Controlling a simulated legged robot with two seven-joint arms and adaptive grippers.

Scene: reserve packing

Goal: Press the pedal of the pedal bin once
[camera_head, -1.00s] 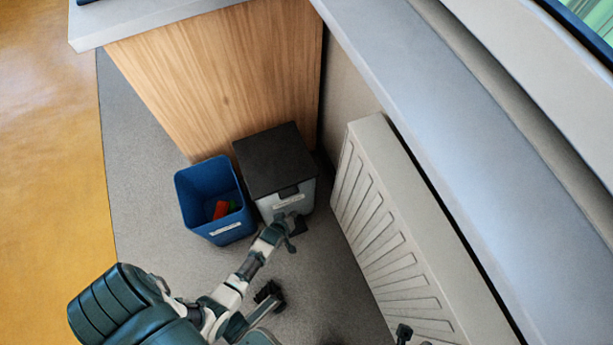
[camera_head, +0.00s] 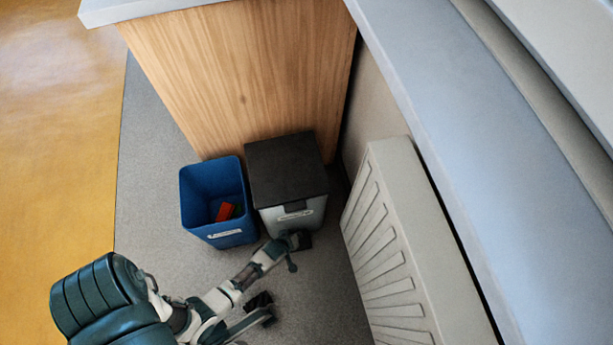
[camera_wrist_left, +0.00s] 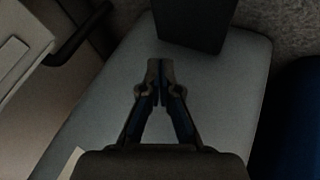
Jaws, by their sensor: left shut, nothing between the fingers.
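The pedal bin (camera_head: 286,170) has a black lid, shut, and a light grey body with a label on its front. It stands on the grey floor against the wooden panel. Its dark pedal (camera_head: 305,241) shows low at its front, partly behind my gripper. In the left wrist view the pedal is the dark block (camera_wrist_left: 194,22) at the top, against the bin's grey front. My left gripper (camera_head: 292,242) is shut and empty, close in front of the bin. In the wrist view its fingertips (camera_wrist_left: 160,64) appear just short of the pedal; contact cannot be told.
A blue open bin (camera_head: 214,200) with red and green items inside stands left of the pedal bin. A white radiator (camera_head: 390,245) is close on the right. The wooden panel (camera_head: 240,80) rises behind. Grey floor (camera_head: 150,180) is free to the left.

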